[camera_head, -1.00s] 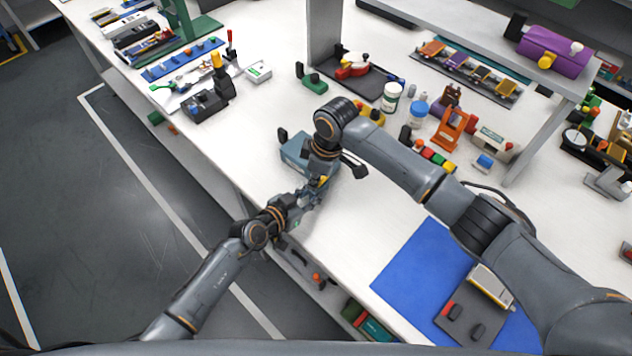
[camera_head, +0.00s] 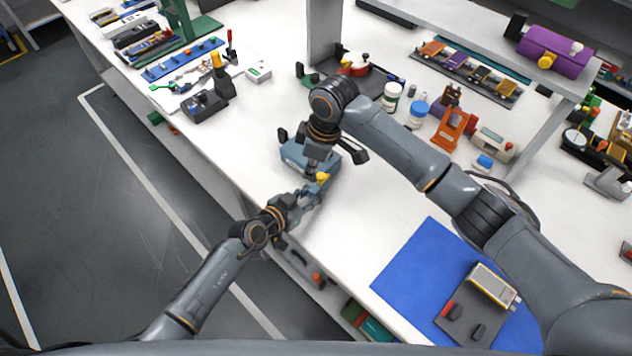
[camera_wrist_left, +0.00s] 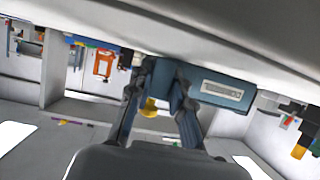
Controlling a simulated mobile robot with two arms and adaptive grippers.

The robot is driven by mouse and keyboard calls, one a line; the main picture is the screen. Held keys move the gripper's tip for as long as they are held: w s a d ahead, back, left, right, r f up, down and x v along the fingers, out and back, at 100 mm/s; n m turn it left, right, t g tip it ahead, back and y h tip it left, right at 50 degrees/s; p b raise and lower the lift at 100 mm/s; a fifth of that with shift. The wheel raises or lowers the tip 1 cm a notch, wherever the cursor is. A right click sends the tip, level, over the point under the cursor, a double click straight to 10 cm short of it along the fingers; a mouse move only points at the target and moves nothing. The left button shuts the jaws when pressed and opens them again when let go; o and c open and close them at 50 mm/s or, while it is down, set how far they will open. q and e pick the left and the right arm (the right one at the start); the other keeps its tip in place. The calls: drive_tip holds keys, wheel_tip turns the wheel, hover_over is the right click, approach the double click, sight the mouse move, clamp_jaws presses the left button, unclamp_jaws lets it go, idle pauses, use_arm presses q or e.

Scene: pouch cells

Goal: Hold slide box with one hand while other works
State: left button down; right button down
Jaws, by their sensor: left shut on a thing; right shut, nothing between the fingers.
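The slide box (camera_head: 294,158) is blue-grey and sits near the front edge of the white bench. It carries a small yellow part (camera_head: 322,178) at its front side. My left gripper (camera_head: 312,192) reaches in from the left and is shut on the box's near side. In the left wrist view the box (camera_wrist_left: 245,88) shows a pale label, with my left fingers (camera_wrist_left: 158,105) in front of it. My right gripper (camera_head: 316,165) points down over the box, shut and empty. It hides part of the box top, so I cannot tell whether it touches.
A blue mat (camera_head: 405,270) with a grey device lies at the right front. White-lidded bottles (camera_head: 391,97) and an orange stand (camera_head: 453,128) stand behind my right arm. A black tool holder (camera_head: 207,104) stands at left.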

idle(0.4)
use_arm(q)
drive_tip(key=c, duration=1.1)
unclamp_jaws()
drive_tip(key=shift+s, duration=0.1)
